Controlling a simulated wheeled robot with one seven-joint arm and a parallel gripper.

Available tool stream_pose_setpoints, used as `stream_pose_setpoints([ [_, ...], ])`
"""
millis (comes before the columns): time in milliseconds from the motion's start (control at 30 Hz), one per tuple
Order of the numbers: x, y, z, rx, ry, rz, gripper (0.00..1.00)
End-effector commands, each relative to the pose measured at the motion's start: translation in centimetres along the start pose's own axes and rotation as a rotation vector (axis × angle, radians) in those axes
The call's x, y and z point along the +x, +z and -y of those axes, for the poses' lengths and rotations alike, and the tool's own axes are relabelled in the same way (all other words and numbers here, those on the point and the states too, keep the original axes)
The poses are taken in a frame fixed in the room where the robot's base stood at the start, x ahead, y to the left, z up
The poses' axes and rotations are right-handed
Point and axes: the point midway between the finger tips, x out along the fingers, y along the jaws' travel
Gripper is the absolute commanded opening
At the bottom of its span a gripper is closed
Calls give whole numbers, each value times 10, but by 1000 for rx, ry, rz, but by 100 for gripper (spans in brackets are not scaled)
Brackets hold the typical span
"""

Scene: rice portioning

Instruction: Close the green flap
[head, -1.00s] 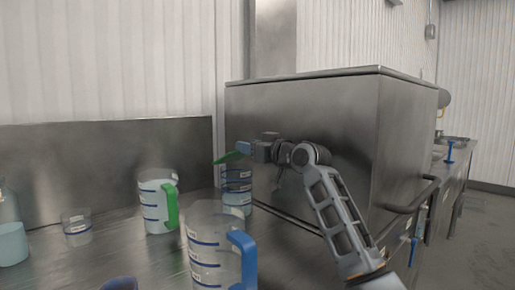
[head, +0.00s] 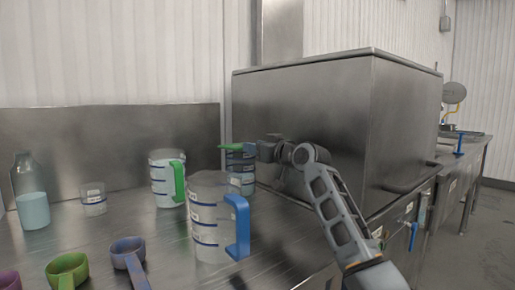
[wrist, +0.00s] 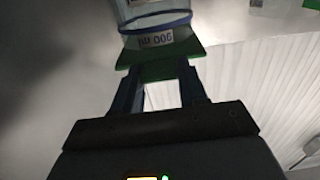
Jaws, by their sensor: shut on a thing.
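The green flap (head: 236,147) lies about level across the top of a clear container with blue bands (head: 241,178), which stands beside the large steel box. My gripper (head: 257,150) reaches it from the right, at the height of the container's top. In the wrist view the two fingers (wrist: 160,88) are shut on the edge of the green flap (wrist: 160,69). The labelled container (wrist: 155,22) shows just beyond the flap there. I cannot tell whether the flap sits fully flush on the rim.
A blue-handled jug (head: 210,220) stands in front on the steel counter (head: 120,228). A green-handled jug (head: 162,180) stands to the left, with a small cup (head: 93,199) and a bottle (head: 31,200) farther left. Coloured scoops (head: 67,266) lie at the front. The steel box (head: 310,115) is close behind my arm.

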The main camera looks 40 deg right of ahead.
Motion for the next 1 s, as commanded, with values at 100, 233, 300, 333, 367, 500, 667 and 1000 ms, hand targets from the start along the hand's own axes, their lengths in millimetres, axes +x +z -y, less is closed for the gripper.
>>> stream_pose_setpoints([
  [100, 0, 4, -1, 3, 1, 8, 0],
  [233, 0, 3, -1, 3, 1, 6, 51],
  [300, 0, 2, 0, 2, 0, 5, 58],
  [333, 0, 2, 0, 2, 0, 4, 60],
  [367, 1, 2, 0, 2, 0, 4, 63],
  [500, 1, 1, 1, 2, -2, 2, 68],
  [667, 1, 0, 2, 2, -3, 1, 68],
  [1000, -37, 0, -1, 3, 2, -1, 68],
])
